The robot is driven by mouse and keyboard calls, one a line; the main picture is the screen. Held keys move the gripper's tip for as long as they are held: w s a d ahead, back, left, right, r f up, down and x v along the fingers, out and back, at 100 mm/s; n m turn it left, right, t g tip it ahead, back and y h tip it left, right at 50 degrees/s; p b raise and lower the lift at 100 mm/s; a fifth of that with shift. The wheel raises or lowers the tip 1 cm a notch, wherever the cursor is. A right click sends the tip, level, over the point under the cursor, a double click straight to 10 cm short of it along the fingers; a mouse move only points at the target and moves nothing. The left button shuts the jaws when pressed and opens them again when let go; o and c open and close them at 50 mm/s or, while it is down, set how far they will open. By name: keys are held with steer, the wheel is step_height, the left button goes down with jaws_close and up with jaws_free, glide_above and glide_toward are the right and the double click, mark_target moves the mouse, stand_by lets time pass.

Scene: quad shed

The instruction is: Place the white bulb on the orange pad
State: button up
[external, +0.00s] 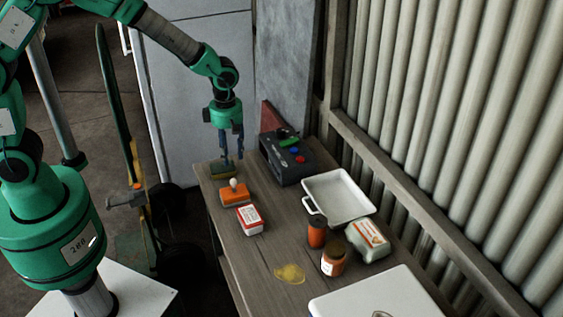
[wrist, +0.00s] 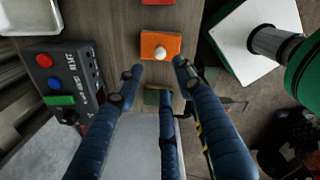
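The orange pad (external: 235,195) lies near the far end of the wooden table; it also shows in the wrist view (wrist: 150,40). The white bulb (external: 234,184) stands on top of the pad, and in the wrist view the bulb (wrist: 160,53) lies within the pad's outline, near its lower edge. My gripper (external: 231,158) hangs above the table's far end, apart from the bulb and beyond the pad. In the wrist view its fingers (wrist: 157,76) are spread, with nothing between them.
A green and yellow block (external: 222,169) lies below my gripper. A dark button box (external: 287,158) stands to the right, near a white tray (external: 340,195). A red and white box (external: 250,219), jars (external: 333,260) and a carton (external: 367,240) stand nearer the camera.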

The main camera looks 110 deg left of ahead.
steer(key=d+r+m+t+y, duration=0.1)
steer(key=d+r+m+t, duration=0.1)
steer(key=d+r+m, duration=1.7)
steer(key=s+d+r+m+t, duration=0.1)
steer(key=s+d+r+m, duration=0.2)
steer(key=s+d+m, duration=0.2)
steer(key=s+d+r+m+t, duration=0.1)
steer(key=s+d+r+m, duration=0.3)
steer(key=d, duration=0.7)
steer(key=s+d+r+m+t+h, duration=0.1)
steer(key=s+d+r+m, duration=0.2)
steer(key=s+d+m, duration=0.4)
steer(key=shift+d+r+m+t, duration=0.2)
steer(key=shift+d+m+t, duration=0.1)
steer(key=shift+d+m, duration=0.2)
